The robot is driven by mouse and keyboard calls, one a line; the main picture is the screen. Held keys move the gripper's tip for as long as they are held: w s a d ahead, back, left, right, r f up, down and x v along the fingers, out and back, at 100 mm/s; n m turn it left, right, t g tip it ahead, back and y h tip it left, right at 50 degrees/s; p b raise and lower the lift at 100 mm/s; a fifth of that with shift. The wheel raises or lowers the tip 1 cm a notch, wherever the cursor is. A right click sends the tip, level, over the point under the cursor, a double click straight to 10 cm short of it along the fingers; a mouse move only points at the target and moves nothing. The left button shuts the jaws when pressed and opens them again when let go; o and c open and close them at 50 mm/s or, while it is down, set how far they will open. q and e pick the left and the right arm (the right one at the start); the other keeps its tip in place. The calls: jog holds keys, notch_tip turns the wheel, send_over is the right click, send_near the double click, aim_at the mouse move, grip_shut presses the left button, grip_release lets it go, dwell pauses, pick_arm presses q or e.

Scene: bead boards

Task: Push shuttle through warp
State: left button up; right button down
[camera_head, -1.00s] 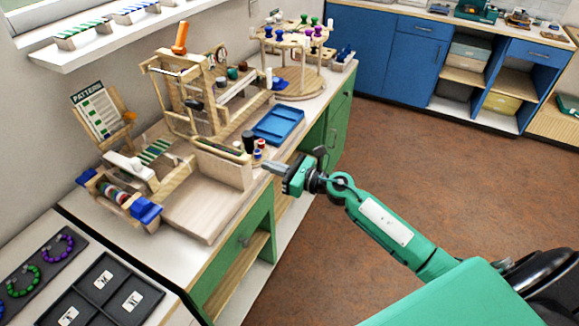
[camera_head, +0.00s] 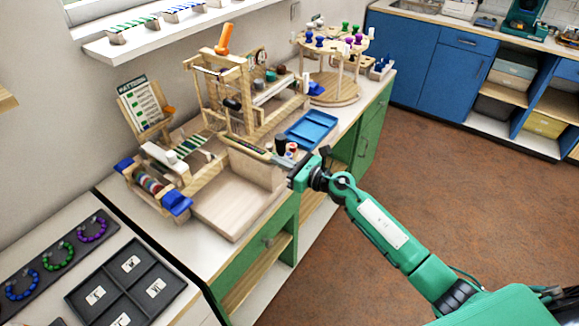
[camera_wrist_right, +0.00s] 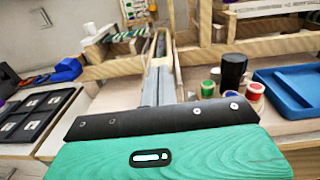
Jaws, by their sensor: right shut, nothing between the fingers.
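The wooden loom (camera_head: 225,95) stands on the bench against the wall. A band of green and white warp strips (camera_head: 192,146) lies at its front left; it also shows in the wrist view (camera_wrist_right: 128,35). A long, narrow wooden piece, which looks like the shuttle (camera_head: 244,147), lies along the top of the front wooden block, pointing towards the warp. My right gripper (camera_head: 274,159) is shut and empty at this piece's right end. In the wrist view its grey fingers (camera_wrist_right: 158,86) line up with the piece; I cannot tell whether they touch. My left gripper is out of view.
Small spools (camera_head: 291,149) and a dark cup (camera_head: 281,145) stand close beside my right gripper. A blue tray (camera_head: 312,129) is behind them. A round peg stand (camera_head: 333,88) is farther back. A dark compartment tray (camera_head: 163,268) lies front left.

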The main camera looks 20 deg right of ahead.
aim_at(264, 152)
jog(key=b+x, duration=0.1)
jog(key=x, duration=0.5)
jog(key=shift+w, duration=0.1)
jog(key=shift+d, duration=0.1)
